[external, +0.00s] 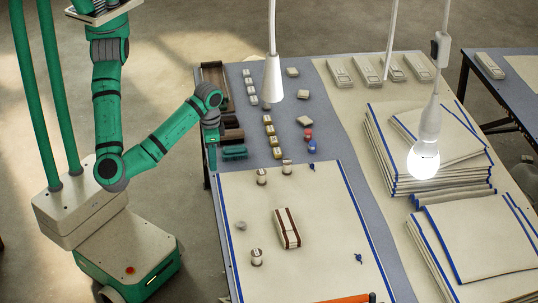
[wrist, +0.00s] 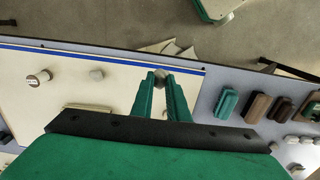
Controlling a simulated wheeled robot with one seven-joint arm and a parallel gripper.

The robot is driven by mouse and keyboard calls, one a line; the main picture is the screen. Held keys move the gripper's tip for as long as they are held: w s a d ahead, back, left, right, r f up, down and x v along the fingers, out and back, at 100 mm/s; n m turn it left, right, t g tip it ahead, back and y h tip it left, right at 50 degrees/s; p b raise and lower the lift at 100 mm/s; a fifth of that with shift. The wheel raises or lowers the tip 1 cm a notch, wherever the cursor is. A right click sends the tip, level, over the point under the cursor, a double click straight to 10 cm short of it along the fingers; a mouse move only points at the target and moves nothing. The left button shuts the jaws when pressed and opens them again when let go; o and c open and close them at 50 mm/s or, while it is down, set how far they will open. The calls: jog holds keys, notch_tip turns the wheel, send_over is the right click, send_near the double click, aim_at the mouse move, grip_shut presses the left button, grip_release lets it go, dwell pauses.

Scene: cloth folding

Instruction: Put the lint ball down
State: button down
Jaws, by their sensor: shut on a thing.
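My gripper (wrist: 161,82) is shut on a small grey lint ball (wrist: 161,77), which shows between the green fingertips in the wrist view. In the external view my gripper (external: 212,158) points down near the table's left edge, beside the teal brush and just off the top left corner of the cream cloth (external: 330,195). The held ball cannot be made out there. Another grey lump (external: 240,225) lies on the left part of the cloth; it also shows in the wrist view (wrist: 97,74). How high the held ball is above the surface I cannot tell.
A teal brush (external: 234,153) and brown brushes (external: 231,135) stand close to my gripper. Small spools (external: 257,257) and a striped block (external: 287,228) sit on the cloth. Folded cloth stacks (external: 430,150) fill the right side. A lamp (external: 272,80) hangs over the table.

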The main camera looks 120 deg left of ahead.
jog(key=w+a+f, duration=0.1)
jog(key=w+f, duration=0.3)
jog(key=w, duration=0.5)
send_over(250, 210)
jog(key=s, duration=0.1)
notch_tip(250, 210, down, 5)
jog(key=shift+d+r, duration=0.1)
jog(key=shift+r, duration=0.05)
jog(key=shift+w+f, duration=0.5)
jog(key=shift+f, duration=1.65)
jog(key=shift+f, duration=0.1)
jog(key=c, duration=1.7)
grip_release()
